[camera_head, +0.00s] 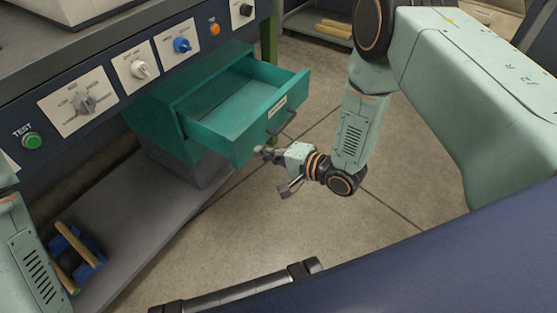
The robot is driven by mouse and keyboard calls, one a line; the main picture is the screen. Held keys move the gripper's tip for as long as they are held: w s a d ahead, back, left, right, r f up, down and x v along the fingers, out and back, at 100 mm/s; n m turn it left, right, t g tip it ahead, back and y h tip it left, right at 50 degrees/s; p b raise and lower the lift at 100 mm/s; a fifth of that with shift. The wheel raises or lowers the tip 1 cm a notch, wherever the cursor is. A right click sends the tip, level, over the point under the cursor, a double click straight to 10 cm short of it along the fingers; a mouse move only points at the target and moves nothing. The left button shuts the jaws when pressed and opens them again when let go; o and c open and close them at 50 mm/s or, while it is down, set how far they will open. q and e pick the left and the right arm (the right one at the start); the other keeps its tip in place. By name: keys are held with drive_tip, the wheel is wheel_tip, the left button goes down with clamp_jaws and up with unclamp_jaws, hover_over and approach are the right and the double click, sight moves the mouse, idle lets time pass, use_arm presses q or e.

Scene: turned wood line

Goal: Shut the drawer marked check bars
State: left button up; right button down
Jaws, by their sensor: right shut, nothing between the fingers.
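A teal drawer (246,128) stands pulled out of its teal cabinet (165,118) under the bench. The drawer looks empty. Its front faces right and bears a pale label (277,107), too small to read, and a dark bar handle (284,127). My right gripper (263,152) is shut and empty, just below the handle by the lower part of the drawer front. I cannot tell whether its tips touch the front. Part of my left arm shows at the lower left edge; its gripper is out of view.
A control panel with knobs (84,103) and a green test button (32,141) runs above the cabinet. A blue holder (84,262) with wooden bars rests on the grey low shelf (150,215). Floor (400,235) right of the drawer is clear beyond my arm.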

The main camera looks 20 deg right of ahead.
sight(236, 142)
drive_tip(key=x, duration=0.1)
drive_tip(key=b+x, duration=0.1)
drive_tip(key=x, duration=0.1)
drive_tip(key=b+x, duration=0.1)
drive_tip(key=x, duration=0.1)
drive_tip(key=shift+w+a+r, duration=0.1)
drive_tip(key=shift+w+r, duration=0.05)
drive_tip(key=shift+r, duration=0.2)
drive_tip(key=shift+w+a+r, duration=0.1)
drive_tip(key=shift+w+a, duration=0.15)
drive_tip(key=shift+w, duration=0.05)
drive_tip(key=shift+w+a, duration=0.1)
drive_tip(key=shift+a, duration=0.05)
